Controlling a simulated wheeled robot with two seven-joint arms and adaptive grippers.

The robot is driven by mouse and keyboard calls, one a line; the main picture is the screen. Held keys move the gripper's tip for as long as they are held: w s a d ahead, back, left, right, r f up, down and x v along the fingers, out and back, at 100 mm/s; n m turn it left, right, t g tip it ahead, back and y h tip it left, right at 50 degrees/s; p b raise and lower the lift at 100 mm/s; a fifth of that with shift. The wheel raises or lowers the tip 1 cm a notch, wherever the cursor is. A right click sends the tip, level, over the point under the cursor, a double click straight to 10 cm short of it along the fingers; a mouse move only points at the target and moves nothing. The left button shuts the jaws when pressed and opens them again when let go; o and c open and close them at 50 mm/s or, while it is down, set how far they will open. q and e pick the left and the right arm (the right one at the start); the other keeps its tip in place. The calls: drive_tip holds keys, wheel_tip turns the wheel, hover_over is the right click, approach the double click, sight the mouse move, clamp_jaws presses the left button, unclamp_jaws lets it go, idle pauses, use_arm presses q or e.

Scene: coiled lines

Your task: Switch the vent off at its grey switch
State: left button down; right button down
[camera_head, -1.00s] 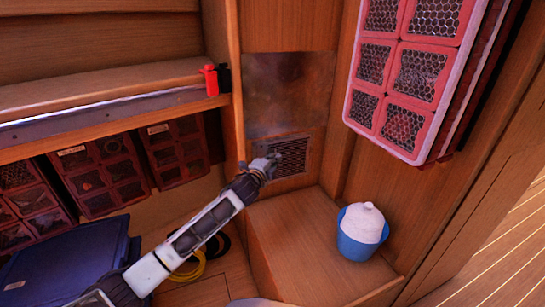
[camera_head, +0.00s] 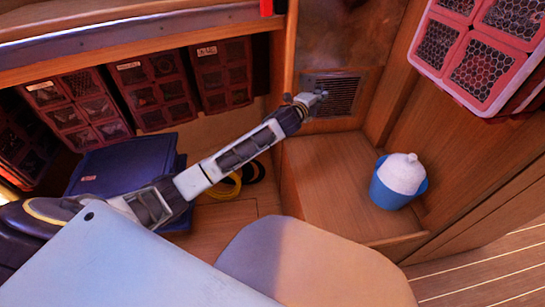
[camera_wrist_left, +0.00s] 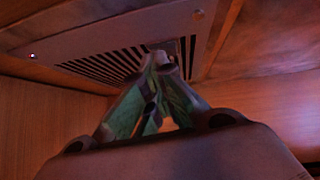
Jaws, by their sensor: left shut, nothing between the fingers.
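The vent (camera_head: 345,88) is a slatted grille in the wooden wall, under a dull metal panel. In the left wrist view its dark slats and plate (camera_wrist_left: 88,48) show above my fingers, with a small lit spot at the plate's left end. My left gripper (camera_head: 322,95) is at the left part of the vent in the head view. In the left wrist view the gripper (camera_wrist_left: 162,64) is shut and empty, its fingertips at the right end of the slats. The grey switch cannot be made out clearly; the fingertips cover that area. I cannot tell whether they touch it. My right gripper is out of view.
A blue and white tub (camera_head: 398,182) stands on the wooden step (camera_head: 325,180) below the vent. A red-framed mesh rack (camera_head: 487,55) hangs at the upper right. A blue bin (camera_head: 122,165) and a coiled yellow line (camera_head: 226,188) lie at the left, below dark red crates (camera_head: 220,75).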

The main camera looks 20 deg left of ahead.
use_arm(q)
drive_tip(key=shift+w+a+r+b, duration=0.15)
drive_tip(key=shift+a+b, duration=0.2)
drive_tip(key=shift+b, duration=0.55)
drive_tip(key=shift+d+r+b, duration=0.1)
drive_tip(key=shift+d+b, duration=0.05)
drive_tip(key=shift+b, duration=0.15)
drive_tip(key=shift+s+d+r+p, duration=0.65)
drive_tip(key=shift+s+p, duration=1.9)
drive_tip(key=shift+s, duration=4.25)
drive_tip(key=s+a+f+n+g+y+p, duration=0.1)
drive_tip(key=s+a+f+n+g+p, duration=0.1)
drive_tip(key=f, duration=1.1)
drive_tip(key=s+a+f+n+g+y+p, duration=0.2)
drive_tip(key=a+f+n+g+p, duration=0.2)
drive_tip(key=a+f+p, duration=0.5)
drive_tip(key=shift+a+f+n, duration=0.9)
drive_tip(key=shift+a+f, duration=0.1)
drive_tip(key=shift+f, duration=1.35)
drive_tip(key=shift+s, duration=0.1)
